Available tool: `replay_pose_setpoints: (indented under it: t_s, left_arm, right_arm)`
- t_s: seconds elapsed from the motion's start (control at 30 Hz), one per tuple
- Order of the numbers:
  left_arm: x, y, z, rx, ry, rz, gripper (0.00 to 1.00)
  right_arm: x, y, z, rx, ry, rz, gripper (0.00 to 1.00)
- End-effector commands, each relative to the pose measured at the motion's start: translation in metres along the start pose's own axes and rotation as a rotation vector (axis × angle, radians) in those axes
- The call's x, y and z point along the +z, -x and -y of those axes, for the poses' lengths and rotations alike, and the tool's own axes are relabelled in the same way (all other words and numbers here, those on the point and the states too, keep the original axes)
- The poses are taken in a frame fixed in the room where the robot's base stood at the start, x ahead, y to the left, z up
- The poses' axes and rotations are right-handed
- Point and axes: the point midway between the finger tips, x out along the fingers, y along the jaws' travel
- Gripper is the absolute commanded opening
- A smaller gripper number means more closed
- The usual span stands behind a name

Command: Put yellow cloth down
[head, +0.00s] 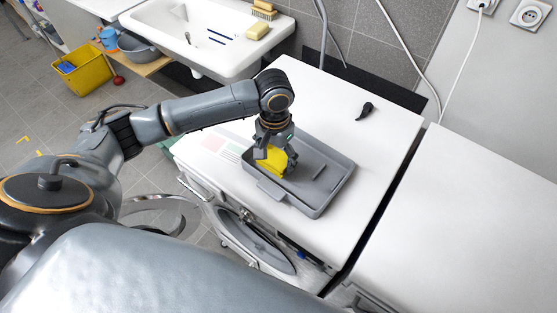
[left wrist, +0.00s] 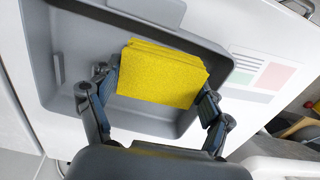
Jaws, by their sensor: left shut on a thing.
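The yellow cloth (head: 271,160) is a folded block between the fingers of my left gripper (head: 274,158), over the left part of a grey tray (head: 318,207) on the white washing machine. In the left wrist view the cloth (left wrist: 163,75) sits between both fingers of the left gripper (left wrist: 158,100), with the tray (left wrist: 60,42) beneath and around it. The gripper is shut on the cloth. I cannot tell whether the cloth touches the tray floor. My right gripper is not in view.
The washing machine top (head: 335,105) has free room behind the tray, with a small black object (head: 365,111) there. Its round door (head: 255,243) is at the front. A white sink (head: 205,35) stands behind. Another white top (head: 465,215) is at the right across a gap.

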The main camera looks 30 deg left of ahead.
Motion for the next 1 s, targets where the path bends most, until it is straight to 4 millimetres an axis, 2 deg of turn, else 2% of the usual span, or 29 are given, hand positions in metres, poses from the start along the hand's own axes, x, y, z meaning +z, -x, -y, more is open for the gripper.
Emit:
replay_pose_setpoints:
  t_s: [0.23,0.47,0.83,0.87,0.93,0.97,1.0]
  left_arm:
    - [-0.016,-0.018,0.000,0.000,0.001,0.001,0.48]
    - [-0.015,-0.046,0.001,-0.001,0.000,0.000,0.48]
    - [-0.015,-0.051,0.000,0.000,0.000,-0.001,0.48]
    - [-0.015,-0.051,0.001,0.000,0.000,-0.001,0.81]
    - [-0.015,-0.051,0.001,0.000,0.000,-0.002,0.95]
    - [-0.015,-0.051,0.001,0.000,0.000,-0.002,1.00]
    - [-0.015,-0.051,0.001,0.000,0.000,-0.002,1.00]
  right_arm:
    - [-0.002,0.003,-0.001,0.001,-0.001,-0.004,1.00]
    - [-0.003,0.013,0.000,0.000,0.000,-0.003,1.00]
    - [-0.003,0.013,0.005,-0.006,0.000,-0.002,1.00]
    - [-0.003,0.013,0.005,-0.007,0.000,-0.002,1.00]
    - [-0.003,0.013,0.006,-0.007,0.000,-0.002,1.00]
    - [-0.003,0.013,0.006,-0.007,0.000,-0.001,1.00]
    - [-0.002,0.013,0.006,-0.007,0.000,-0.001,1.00]
